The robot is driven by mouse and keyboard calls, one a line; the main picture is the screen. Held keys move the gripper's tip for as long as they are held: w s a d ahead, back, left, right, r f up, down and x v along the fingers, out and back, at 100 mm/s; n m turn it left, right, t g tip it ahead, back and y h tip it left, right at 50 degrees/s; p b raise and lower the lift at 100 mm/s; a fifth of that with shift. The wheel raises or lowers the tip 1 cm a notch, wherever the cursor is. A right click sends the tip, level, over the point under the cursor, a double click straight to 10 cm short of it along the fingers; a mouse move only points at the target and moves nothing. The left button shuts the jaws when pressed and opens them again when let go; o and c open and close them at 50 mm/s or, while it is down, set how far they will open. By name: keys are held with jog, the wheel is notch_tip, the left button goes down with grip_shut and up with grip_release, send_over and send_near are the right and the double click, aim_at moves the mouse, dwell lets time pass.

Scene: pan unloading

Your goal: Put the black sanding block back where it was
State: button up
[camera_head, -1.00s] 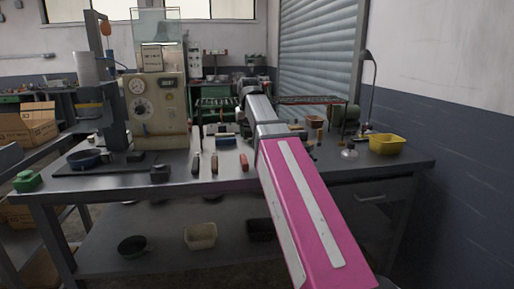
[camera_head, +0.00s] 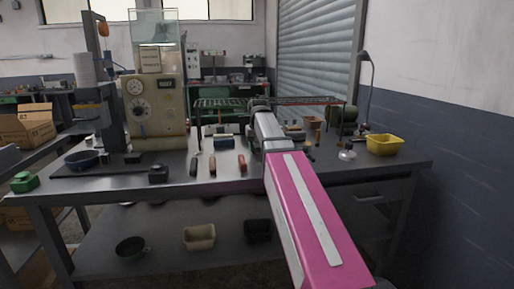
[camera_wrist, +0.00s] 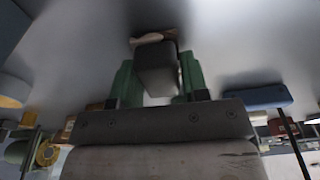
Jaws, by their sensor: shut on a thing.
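In the wrist view my gripper (camera_wrist: 156,68) has its two green fingers closed on a dark block, which I take to be the black sanding block (camera_wrist: 155,72). A tan, rounded thing (camera_wrist: 152,38) shows just beyond the block's far end; I cannot tell whether they touch. The grey bench top (camera_wrist: 235,45) fills the upper part of this view.
A blue block (camera_wrist: 258,97) lies right of my gripper in the wrist view. In the head view, several red and dark handled tools (camera_head: 213,164) lie left of my arm. A black block (camera_head: 158,173) sits at front left, a yellow bin (camera_head: 384,145) at right. A wire rack (camera_head: 300,101) stands behind.

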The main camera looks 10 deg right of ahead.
aim_at(258, 147)
jog(key=shift+f, duration=0.1)
jog(key=o, duration=1)
jog(key=shift+c, duration=0.2)
notch_tip(258, 147, up, 12)
jog(key=s, duration=0.1)
jog(key=shift+s, duration=0.4)
